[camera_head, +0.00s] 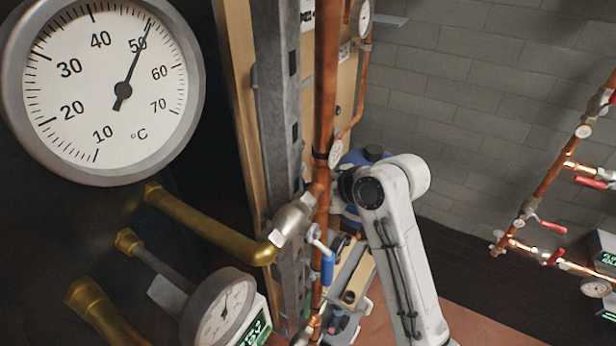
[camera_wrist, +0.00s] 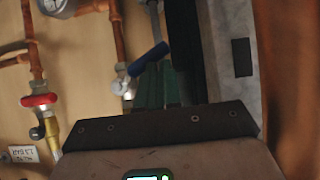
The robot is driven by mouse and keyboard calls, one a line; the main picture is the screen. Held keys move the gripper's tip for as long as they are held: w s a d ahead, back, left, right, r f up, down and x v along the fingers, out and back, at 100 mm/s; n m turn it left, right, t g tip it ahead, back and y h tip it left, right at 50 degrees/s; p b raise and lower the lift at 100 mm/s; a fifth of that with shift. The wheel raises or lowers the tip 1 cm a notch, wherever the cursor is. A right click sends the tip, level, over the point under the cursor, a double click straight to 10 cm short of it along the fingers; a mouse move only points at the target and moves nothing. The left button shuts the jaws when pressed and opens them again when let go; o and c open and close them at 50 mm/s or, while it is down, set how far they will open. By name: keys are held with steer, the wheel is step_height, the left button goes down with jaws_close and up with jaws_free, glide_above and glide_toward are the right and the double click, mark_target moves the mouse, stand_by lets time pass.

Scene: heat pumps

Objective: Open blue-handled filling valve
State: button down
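The blue-handled valve (camera_head: 327,266) is on a copper pipe at lower centre of the head view, its handle hanging down beside the pipe. A blue handle (camera_wrist: 148,58) also shows in the wrist view, tilted, just beyond the greenish fingers of my gripper (camera_wrist: 157,84); I cannot tell whether they touch it. The fingers look close together, but any gap between them is unclear. In the head view my white arm (camera_head: 402,245) stands right of the valve, and the gripper's fingertips cannot be made out.
A large thermometer (camera_head: 105,90) and brass pipes fill the left. A grey metal upright (camera_head: 275,110) stands close left of the copper pipe (camera_head: 326,90). The wrist view shows a red valve handle (camera_wrist: 39,100) at left. Red-handled valves (camera_head: 550,226) line the right wall.

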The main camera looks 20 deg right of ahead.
step_height(320, 180, down, 6)
steer(key=w+d+n+t+h+b, duration=0.2)
steer(key=n+h+b, duration=0.1)
steer(key=b, duration=0.3)
steer(key=shift+d+f+t, duration=0.25)
steer(key=shift+t, duration=0.05)
stand_by(0.3)
steer(key=shift+w+d, duration=0.1)
stand_by(0.3)
steer(key=shift+r, duration=0.15)
steer(key=v, duration=1)
steer(key=shift+s+b, duration=0.35)
steer(key=shift+s, duration=0.05)
